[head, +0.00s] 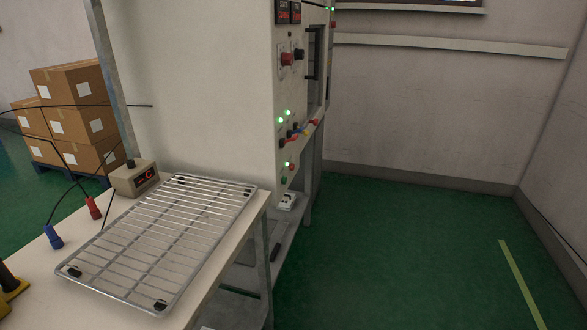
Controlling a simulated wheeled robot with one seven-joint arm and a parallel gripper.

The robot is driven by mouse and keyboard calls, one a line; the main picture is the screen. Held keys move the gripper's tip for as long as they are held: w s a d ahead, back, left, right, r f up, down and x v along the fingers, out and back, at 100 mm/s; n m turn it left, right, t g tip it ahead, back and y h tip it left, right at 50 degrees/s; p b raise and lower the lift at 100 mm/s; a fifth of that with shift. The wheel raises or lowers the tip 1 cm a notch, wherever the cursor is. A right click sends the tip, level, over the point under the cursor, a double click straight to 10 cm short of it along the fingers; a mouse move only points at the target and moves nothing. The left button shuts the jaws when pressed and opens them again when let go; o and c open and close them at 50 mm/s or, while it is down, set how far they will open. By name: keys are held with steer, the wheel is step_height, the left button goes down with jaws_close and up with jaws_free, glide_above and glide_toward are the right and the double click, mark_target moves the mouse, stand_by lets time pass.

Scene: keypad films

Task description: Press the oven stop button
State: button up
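The oven (205,85) is a tall cream cabinet standing behind the table. Its control face is turned to the right, and I see it at a steep slant. A red round button (287,59) sits high on that face, with a black knob (299,54) beside it. Lower down are lit green lamps (285,116), a small red lamp or button (291,165) and a green one (284,180). No label is readable, so I cannot tell which is the stop button. My gripper is not in view.
A yellow-and-black object (10,290) is cut off at left. Cartons (75,110) stand behind. Green floor (420,245) at right is clear.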

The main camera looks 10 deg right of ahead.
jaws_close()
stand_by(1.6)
